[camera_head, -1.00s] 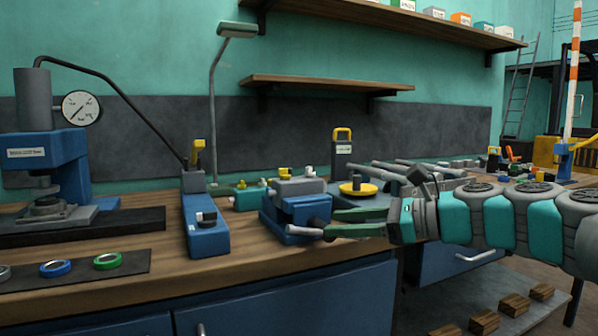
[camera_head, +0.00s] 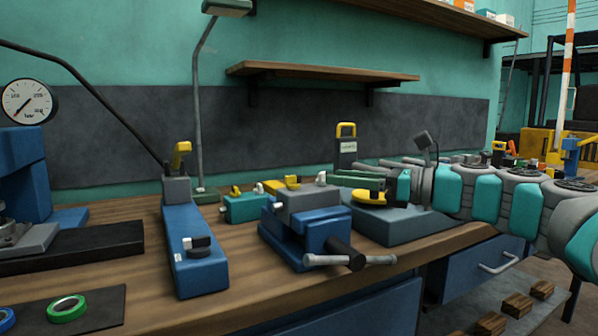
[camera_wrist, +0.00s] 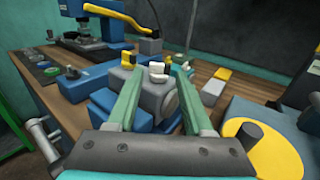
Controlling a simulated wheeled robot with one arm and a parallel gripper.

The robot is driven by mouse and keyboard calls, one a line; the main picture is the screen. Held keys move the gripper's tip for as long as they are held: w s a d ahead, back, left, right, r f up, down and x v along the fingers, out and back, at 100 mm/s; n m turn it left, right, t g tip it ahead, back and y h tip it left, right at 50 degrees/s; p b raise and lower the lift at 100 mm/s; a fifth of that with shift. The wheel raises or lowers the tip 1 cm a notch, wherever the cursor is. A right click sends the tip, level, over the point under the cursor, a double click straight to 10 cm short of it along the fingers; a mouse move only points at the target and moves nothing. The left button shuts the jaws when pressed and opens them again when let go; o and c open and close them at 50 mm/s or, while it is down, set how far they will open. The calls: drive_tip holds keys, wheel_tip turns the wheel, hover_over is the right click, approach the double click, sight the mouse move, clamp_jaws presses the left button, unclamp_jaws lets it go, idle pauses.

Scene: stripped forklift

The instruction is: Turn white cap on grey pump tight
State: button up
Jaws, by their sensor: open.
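The grey pump (camera_head: 308,200) is a block held in the jaws of a blue vise (camera_head: 290,240). A white cap (camera_head: 321,178) stands on its right end and a yellow cap (camera_head: 293,181) to the left. My gripper (camera_head: 334,177) is open, just right of the white cap and at about its height. In the wrist view, the white cap (camera_wrist: 157,72) appears between the two green fingers (camera_wrist: 158,77), ahead of them, with the grey pump (camera_wrist: 154,95) below. No contact is visible. The cap's lower edge is too small to judge.
A teal block (camera_head: 244,208) with yellow and white caps stands behind left of the vise. A blue hand pump (camera_head: 195,250) stands farther left. A yellow disc (camera_head: 372,199) on a blue-grey base lies under my arm. The vise handle (camera_head: 350,260) sticks out in front.

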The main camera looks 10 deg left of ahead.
drive_tip(key=shift+x, duration=3.95)
drive_tip(key=shift+c, duration=0.3)
clamp_jaws()
